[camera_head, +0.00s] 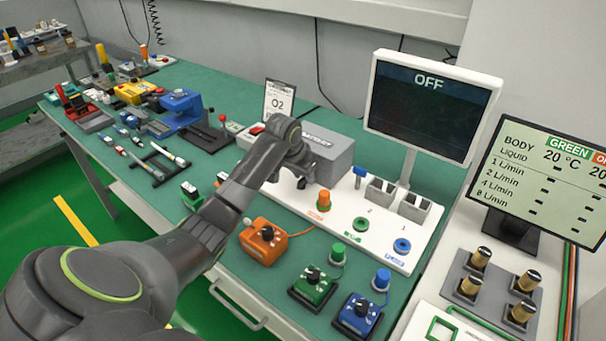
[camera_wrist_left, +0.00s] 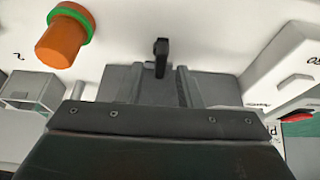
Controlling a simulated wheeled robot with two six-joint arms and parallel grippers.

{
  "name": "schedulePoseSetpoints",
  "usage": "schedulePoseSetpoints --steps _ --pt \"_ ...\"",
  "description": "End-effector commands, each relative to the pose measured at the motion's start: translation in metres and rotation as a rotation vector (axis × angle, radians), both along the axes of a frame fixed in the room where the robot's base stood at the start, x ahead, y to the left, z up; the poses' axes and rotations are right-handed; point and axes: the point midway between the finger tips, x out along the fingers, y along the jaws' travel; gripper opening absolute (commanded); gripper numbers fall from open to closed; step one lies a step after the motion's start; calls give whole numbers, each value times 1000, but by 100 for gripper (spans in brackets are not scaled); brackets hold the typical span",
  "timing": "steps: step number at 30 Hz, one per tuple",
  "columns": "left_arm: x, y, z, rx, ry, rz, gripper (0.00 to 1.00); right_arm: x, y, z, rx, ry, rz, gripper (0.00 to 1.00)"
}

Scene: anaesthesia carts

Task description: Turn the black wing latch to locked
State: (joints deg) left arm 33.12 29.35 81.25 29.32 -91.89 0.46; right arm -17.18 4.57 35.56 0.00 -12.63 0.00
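The black wing latch (camera_wrist_left: 161,56) shows in the left wrist view as a small dark upright handle, just above the middle. My left gripper (camera_head: 303,172) points down over the left end of the white station panel (camera_head: 340,227) in the head view and hides the latch there. In the left wrist view my gripper's dark body fills the bottom. My right gripper is not in view.
An orange knob with a green ring (camera_wrist_left: 66,36) stands close to the latch. A grey box (camera_head: 325,155) stands behind my gripper. A blue-topped post (camera_head: 360,173) and grey holders (camera_head: 414,207) are to its right. The orange control box (camera_head: 263,242) sits in front.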

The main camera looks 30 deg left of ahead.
Motion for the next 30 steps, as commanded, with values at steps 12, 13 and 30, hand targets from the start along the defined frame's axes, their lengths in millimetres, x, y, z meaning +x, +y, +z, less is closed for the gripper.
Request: schedulePoseSetpoints --steps 12,13,30 --pt "-5 1 14 1 -2 -2 32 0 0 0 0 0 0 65" --pt "-7 1 18 2 -3 -2 32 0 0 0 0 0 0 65" --pt "-57 4 137 3 -3 -1 32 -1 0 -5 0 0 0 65"
